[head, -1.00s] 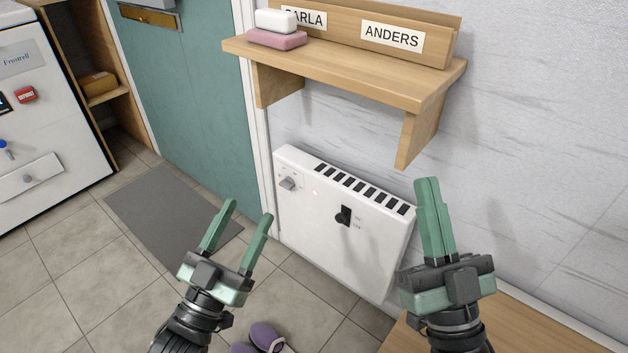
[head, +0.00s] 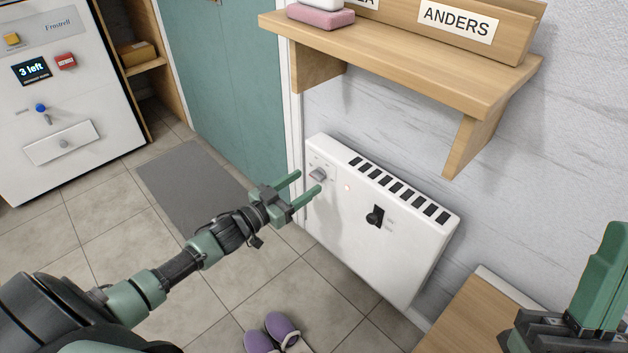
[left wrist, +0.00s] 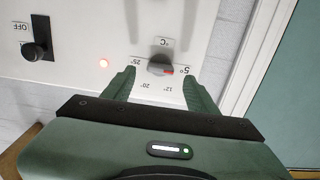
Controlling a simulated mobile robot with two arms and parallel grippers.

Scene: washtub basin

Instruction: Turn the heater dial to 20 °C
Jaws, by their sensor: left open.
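The white heater (head: 385,245) hangs low on the wall under the shelf. Its grey dial (head: 317,174) is at the upper left of the front panel. In the left wrist view the dial (left wrist: 160,62) shows upside-down marks 25°, 20°, 12° and 5° around it, and its red pointer mark is beside 5°. My left gripper (head: 310,181) is open in front of the dial. In the left wrist view its fingertips lie on either side of the dial; I cannot tell whether they touch it. My right gripper (head: 603,275) is at the right edge, its fingers overlapping.
A black switch (head: 375,216) and a small lit lamp (head: 347,187) are on the heater's panel. A wooden shelf (head: 420,80) juts out above. A wooden bench (head: 480,315) stands at lower right. Purple slippers (head: 272,334) lie on the tiled floor.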

